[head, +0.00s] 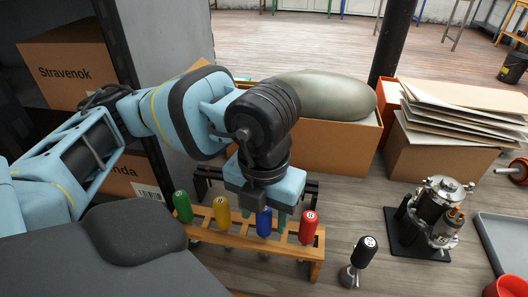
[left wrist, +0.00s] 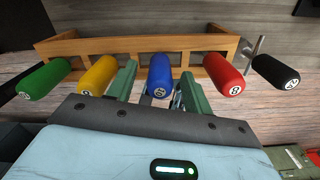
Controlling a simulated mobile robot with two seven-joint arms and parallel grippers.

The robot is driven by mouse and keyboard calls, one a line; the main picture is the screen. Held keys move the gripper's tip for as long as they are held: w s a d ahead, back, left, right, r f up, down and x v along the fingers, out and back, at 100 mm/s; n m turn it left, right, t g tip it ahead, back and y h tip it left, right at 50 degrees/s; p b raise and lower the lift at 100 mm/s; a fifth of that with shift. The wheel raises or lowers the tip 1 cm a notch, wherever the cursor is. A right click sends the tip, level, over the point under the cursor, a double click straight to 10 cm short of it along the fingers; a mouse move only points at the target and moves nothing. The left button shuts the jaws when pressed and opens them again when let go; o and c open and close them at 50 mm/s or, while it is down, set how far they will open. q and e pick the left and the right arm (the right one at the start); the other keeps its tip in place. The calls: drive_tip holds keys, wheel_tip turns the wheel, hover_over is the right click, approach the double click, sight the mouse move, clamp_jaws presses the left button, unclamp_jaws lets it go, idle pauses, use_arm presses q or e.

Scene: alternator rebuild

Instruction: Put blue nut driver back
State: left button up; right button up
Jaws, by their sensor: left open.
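The blue nut driver (head: 264,222) sits upright in the wooden rack (head: 230,240), between the yellow driver (head: 222,210) and the red driver (head: 308,228). In the left wrist view the blue handle (left wrist: 160,75) shows between the two green fingers of my left gripper (left wrist: 156,82). The fingers stand apart on either side of the handle, with a visible gap on each side. In the head view my left gripper (head: 263,215) is directly over the blue driver and partly hides it. My right gripper is not in view.
A green driver (head: 182,206) fills the rack's left end. A black-handled driver (head: 364,252) stands outside the rack to its right. An alternator assembly (head: 436,208) stands on a black base farther right. Cardboard boxes (head: 335,150) line the back.

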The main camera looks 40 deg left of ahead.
use_arm(q)
wheel_tip(320, 180, up, 3)
drive_tip(key=shift+f, duration=0.15)
wheel_tip(320, 180, up, 4)
drive_tip(key=shift+f+p, duration=0.1)
drive_tip(key=shift+p, duration=0.3)
drive_tip(key=shift+r, duration=0.7)
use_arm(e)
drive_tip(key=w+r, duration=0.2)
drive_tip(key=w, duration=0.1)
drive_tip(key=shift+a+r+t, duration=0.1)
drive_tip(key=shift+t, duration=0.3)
use_arm(q)
drive_tip(key=shift+r, duration=0.1)
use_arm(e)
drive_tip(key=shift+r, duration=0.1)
use_arm(q)
wheel_tip(320, 180, up, 4)
drive_tip(key=p, duration=0.3)
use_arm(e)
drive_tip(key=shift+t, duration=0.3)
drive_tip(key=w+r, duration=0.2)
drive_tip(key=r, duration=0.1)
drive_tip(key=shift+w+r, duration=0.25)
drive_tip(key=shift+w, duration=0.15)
